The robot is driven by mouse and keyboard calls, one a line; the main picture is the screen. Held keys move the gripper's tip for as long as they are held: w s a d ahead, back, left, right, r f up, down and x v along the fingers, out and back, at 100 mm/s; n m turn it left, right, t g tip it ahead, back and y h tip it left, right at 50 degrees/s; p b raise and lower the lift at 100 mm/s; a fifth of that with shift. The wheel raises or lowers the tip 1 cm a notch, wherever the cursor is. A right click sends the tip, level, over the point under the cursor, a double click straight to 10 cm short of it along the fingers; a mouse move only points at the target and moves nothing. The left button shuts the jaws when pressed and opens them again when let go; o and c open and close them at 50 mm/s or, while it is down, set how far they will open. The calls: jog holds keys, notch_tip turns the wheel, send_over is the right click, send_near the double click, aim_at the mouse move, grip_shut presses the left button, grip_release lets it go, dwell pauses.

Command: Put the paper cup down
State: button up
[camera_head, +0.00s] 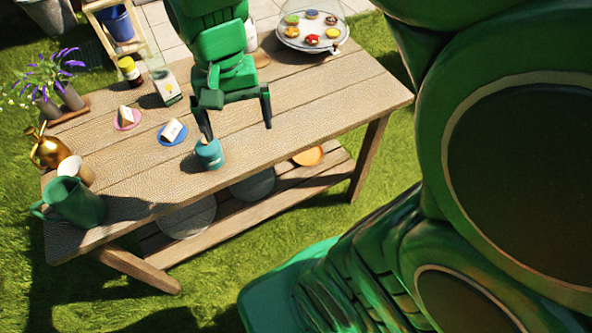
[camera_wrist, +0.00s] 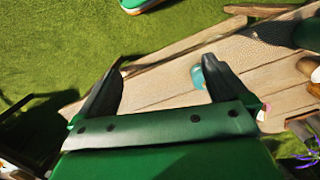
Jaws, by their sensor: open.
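My gripper (camera_head: 236,127) hangs above the wooden table with its two fingers spread and nothing between them. It also shows open and empty in the wrist view (camera_wrist: 162,65). A small teal cup (camera_head: 209,154) stands upright on the table near the front edge, close to the left finger in the head view. In the wrist view the teal cup (camera_wrist: 197,77) shows beside the right finger, partly hidden by it. A pale cup (camera_head: 77,171) stands at the table's left end by a green jug (camera_head: 76,202). I cannot tell for sure which cup is the paper one.
On the table (camera_head: 310,110) are a blue plate (camera_head: 163,136) and a pink plate (camera_head: 118,124) with wedges, a carton (camera_head: 165,88), a yellow jar (camera_head: 130,71), a brass watering can (camera_head: 46,149) and a domed tray (camera_head: 287,44). The right front is clear.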

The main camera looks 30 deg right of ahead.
jog(key=s+d+f+n, duration=0.1)
jog(key=s+d, duration=0.1)
jog(key=s, duration=0.4)
jog(key=s+d+f+n, duration=0.1)
jog(key=s+d+n, duration=0.1)
jog(key=s, duration=0.5)
jog(key=shift+d+f, duration=0.2)
jog(key=shift+f, duration=0.05)
